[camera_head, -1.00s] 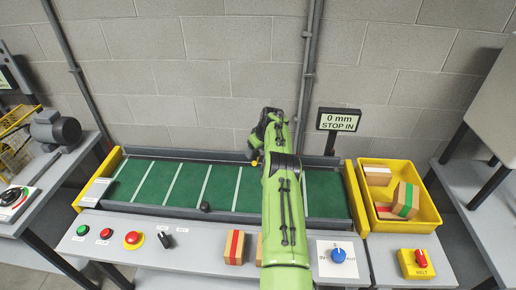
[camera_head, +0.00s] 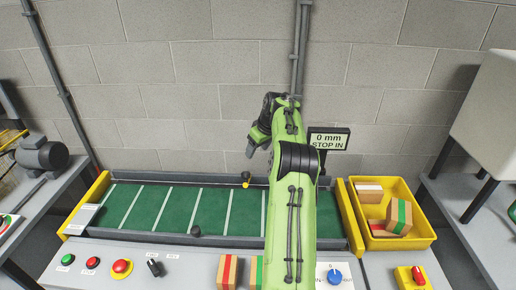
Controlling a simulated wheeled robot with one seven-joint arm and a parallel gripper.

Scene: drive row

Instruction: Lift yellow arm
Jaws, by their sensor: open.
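My green arm rises from the bottom of the view over the conveyor, and my gripper (camera_head: 252,150) hangs at its far end in front of the block wall, tilted down to the left. It is open, and nothing shows in it. A small yellow and black piece (camera_head: 246,180) stands at the far rail of the green belt, just below my gripper and apart from it in the picture. I cannot tell whether it is the end of the yellow arm. Another yellow bar (camera_head: 12,137) shows at the far left edge, partly cut off.
A yellow bin (camera_head: 424,236) with several blocks stands right. The front panel has buttons, a black switch and a blue knob (camera_head: 335,277). A sign (camera_head: 328,139) reads "0 mm STOP IN". Pipes run up the wall.

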